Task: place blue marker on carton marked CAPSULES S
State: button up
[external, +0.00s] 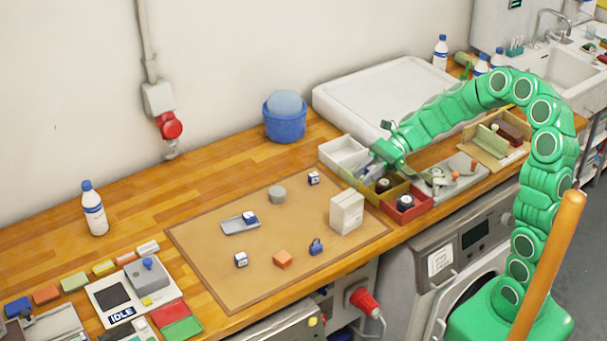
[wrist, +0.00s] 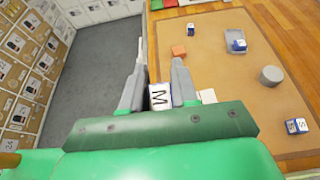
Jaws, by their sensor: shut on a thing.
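My gripper (wrist: 160,88) is shut on a small block with a white face lettered M and a trace of blue at its edge (wrist: 160,97). In the external view my gripper (external: 372,160) is over the sorting bins, and the held block cannot be made out. Similar blue-and-white blocks lie on the brown mat: one near its back edge (external: 313,178), lettered S in the wrist view (wrist: 296,126), one at the front left (external: 241,259), and one on a grey tray (external: 240,224). A white carton (external: 346,212) stands upright at the mat's right; I cannot read a CAPSULES S label.
The mat (external: 210,275) also holds a grey cylinder (external: 277,194), an orange block (external: 282,258) and a small blue object (external: 316,246). A red bin (external: 408,215) sits beside the mat.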

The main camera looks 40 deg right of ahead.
send_over(342, 201)
jog(key=s, duration=0.2)
jog(key=f, duration=0.4)
jog(key=shift+w+d+f, duration=0.25)
jog(key=shift+d+f, duration=0.15)
jog(key=shift+w+a+f, duration=0.15)
jog(key=shift+w+f, duration=0.3)
jog(key=shift+f, duration=0.15)
jog(key=shift+w+a+f, duration=0.15)
jog(key=shift+w+f, duration=0.3)
jog(key=shift+f, duration=1.5)
jog(key=o, duration=1)
jog(key=shift+f, duration=0.1)
